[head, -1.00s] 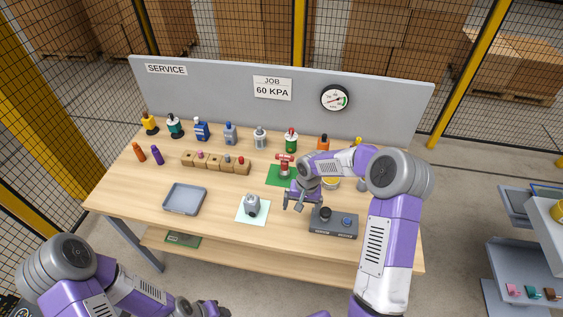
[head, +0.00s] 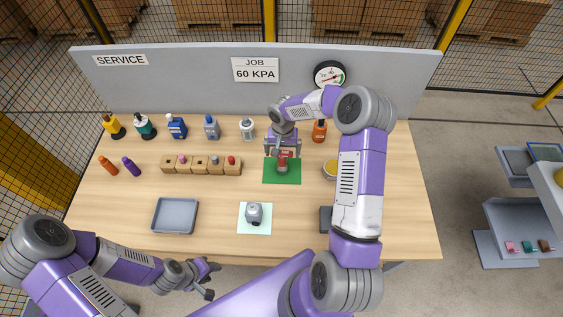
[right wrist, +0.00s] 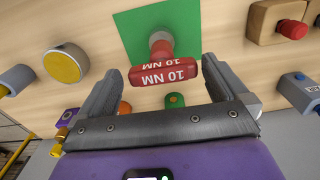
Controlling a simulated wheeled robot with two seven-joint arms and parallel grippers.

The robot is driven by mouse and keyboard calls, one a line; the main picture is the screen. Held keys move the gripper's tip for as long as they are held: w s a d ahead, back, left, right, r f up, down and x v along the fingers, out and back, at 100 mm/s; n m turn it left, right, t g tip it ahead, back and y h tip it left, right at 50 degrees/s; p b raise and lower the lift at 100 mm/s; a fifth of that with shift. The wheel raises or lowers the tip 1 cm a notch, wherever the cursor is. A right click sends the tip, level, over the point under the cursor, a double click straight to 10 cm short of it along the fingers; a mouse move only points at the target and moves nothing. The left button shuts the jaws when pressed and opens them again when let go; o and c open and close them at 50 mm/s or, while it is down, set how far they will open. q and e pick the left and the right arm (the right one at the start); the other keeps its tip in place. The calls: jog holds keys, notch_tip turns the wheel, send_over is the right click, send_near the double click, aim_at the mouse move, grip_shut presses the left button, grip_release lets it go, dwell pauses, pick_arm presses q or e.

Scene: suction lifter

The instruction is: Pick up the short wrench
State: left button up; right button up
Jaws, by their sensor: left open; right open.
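A red T-handled tool marked 10 NM, the only wrench-like thing in view, stands upright on a green mat (head: 282,177). Its handle (head: 284,157) shows in the head view, and its label faces me in the right wrist view (right wrist: 165,73). My right gripper (head: 283,150) is open above and just behind the tool. In the right wrist view, its two fingers (right wrist: 167,85) stand wide at either side of the red handle, with clear gaps. My left gripper (head: 208,281) is open and empty, low in front of the table.
A yellow-topped round tin (head: 330,169) stands right of the mat. A wooden block row (head: 200,166) lies left. Bottles line the back, one orange (head: 319,131). A grey tray (head: 174,216) and a grey fitting (head: 254,213) sit in front. My right arm partly hides a dark box (head: 325,219).

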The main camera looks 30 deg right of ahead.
notch_tip(320, 180, down, 3)
jog(key=shift+w+r, duration=0.1)
jog(key=shift+w, duration=0.05)
jog(key=shift+f, duration=0.45)
jog(key=c, duration=1)
notch_tip(320, 180, up, 10)
jog(key=shift+b, duration=0.3)
jog(key=o, duration=0.6)
jog(key=c, duration=1.1)
